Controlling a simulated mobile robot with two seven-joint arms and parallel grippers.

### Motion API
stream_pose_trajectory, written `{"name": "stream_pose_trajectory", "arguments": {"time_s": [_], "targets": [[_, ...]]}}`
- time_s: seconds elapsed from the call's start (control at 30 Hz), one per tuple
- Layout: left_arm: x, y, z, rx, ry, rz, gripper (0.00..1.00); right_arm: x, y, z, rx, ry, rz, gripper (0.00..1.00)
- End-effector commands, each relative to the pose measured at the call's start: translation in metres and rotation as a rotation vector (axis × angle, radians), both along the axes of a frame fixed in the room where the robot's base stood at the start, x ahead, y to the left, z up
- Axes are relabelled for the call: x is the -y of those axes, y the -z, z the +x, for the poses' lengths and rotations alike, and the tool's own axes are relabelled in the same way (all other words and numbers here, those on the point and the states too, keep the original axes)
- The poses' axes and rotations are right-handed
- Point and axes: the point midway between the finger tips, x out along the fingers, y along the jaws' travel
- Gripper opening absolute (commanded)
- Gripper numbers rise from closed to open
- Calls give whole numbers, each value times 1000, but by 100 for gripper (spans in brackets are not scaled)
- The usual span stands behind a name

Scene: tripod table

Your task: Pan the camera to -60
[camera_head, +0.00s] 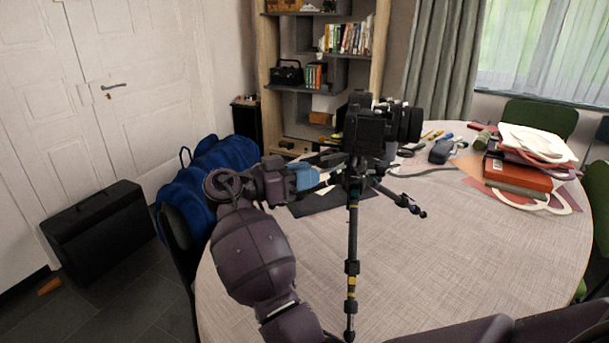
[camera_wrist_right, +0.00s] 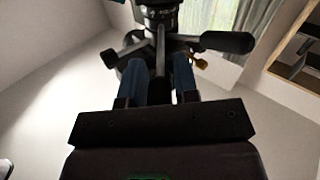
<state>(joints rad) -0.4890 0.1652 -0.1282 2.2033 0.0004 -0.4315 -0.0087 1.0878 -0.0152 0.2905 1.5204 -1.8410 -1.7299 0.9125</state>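A black camera (camera_head: 372,128) with its lens facing right sits on a tripod (camera_head: 352,270) at the table. In the head view my right gripper (camera_head: 308,177), with blue fingers, is left of the tripod head, level with it. In the right wrist view the two blue fingers of my right gripper (camera_wrist_right: 161,70) lie on either side of a dark handle (camera_wrist_right: 160,55) of the tripod head. I cannot tell whether they press on it. Another handle (camera_wrist_right: 228,41) points right. The camera is out of the wrist view. My left gripper is not in view.
The round table (camera_head: 440,260) has bare cloth in front and right of the tripod. A stack of books and papers (camera_head: 525,170) and small items lie at its back right. A blue bag (camera_head: 200,180) and a black case (camera_head: 98,232) are at the left.

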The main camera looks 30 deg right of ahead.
Motion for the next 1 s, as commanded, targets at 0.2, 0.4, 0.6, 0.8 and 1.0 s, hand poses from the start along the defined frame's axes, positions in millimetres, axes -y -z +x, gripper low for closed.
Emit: {"name": "stream_pose_trajectory", "arguments": {"time_s": [0.2, 0.4, 0.6, 0.8, 1.0], "targets": [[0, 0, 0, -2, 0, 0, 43, 0, 0, 0, 0, -1, 1, 46], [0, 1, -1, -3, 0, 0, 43, -1, 0, 0, 0, -1, 1, 46], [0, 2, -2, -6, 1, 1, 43, -19, 0, 5, 0, -3, 1, 46], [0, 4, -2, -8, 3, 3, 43, -56, 1, 12, -2, -4, 1, 46], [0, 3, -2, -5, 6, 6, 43, -87, 1, 18, -1, -2, 1, 46]]}}
